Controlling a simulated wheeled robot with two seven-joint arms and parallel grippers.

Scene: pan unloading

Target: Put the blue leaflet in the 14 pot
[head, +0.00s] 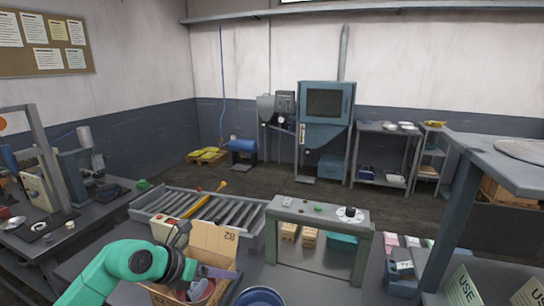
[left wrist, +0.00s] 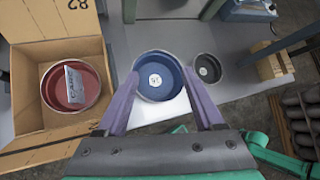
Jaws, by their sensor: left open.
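An open cardboard box (left wrist: 30,128) holds a red pot (left wrist: 62,103). A pale blue-grey leaflet (left wrist: 74,82) stands or leans inside that pot. A blue pot (left wrist: 146,93) with a round white label sits on the grey surface right of the box; its number is too small to read surely. A smaller dark pot (left wrist: 196,80) with a label stands to its right. My left gripper (left wrist: 163,80) is open and empty, its purple fingers spread to both sides of the blue pot in the picture; contact cannot be told. In the head view, my left gripper (head: 217,272) is over the box.
A roller conveyor (head: 166,197) lies behind the box. A grey-green bench (head: 318,211) stands to the right, with wooden blocks (head: 290,232) below its top. A grey table (head: 510,168) fills the far right. Cluttered workbenches line the left.

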